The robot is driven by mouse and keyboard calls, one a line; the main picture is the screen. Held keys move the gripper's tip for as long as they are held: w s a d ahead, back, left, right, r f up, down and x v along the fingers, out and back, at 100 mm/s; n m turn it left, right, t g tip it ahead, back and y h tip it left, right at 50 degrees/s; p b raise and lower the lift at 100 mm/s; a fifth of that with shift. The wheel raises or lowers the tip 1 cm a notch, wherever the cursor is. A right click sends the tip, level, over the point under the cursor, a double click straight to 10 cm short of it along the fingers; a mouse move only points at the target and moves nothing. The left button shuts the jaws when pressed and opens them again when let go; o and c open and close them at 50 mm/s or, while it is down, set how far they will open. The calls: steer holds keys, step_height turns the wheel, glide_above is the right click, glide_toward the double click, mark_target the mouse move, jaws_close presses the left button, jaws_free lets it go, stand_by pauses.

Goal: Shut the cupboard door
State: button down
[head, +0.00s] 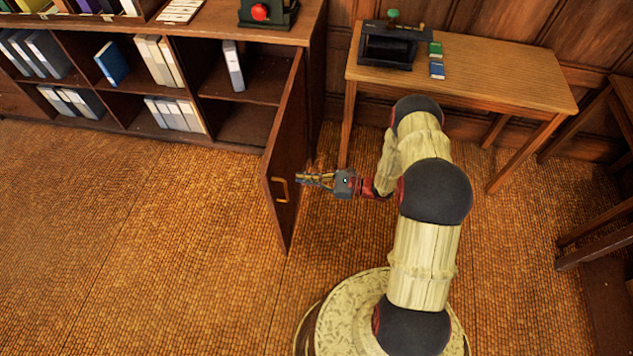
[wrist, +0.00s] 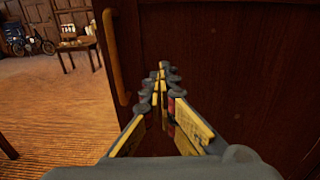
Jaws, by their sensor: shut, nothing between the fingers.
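The cupboard door (head: 283,160) is a dark wooden panel standing wide open, swung out from the right end of the low shelf unit. Its yellowish bar handle (head: 281,190) is near its free edge. My gripper (head: 303,179) is shut and empty, level with the handle, on the right of the door, with its fingertips at or close to the panel. In the wrist view the door (wrist: 230,60) fills the right side and the handle (wrist: 116,55) stands left of my fingers (wrist: 160,80). I cannot tell whether the fingertips touch the door.
The shelf unit (head: 187,88) holds several binders, and the compartments behind the door stand open. A wooden table (head: 500,80) with a dark device (head: 388,48) and small boxes (head: 436,60) is at the back right. The floor (head: 130,240) left of the door is clear.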

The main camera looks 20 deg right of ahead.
mark_target(278, 176)
steer(key=b+x, duration=0.1)
steer(key=x, duration=0.4)
steer(key=shift+w+a, duration=0.25)
steer(key=shift+a, duration=0.1)
steer(key=shift+a, duration=0.15)
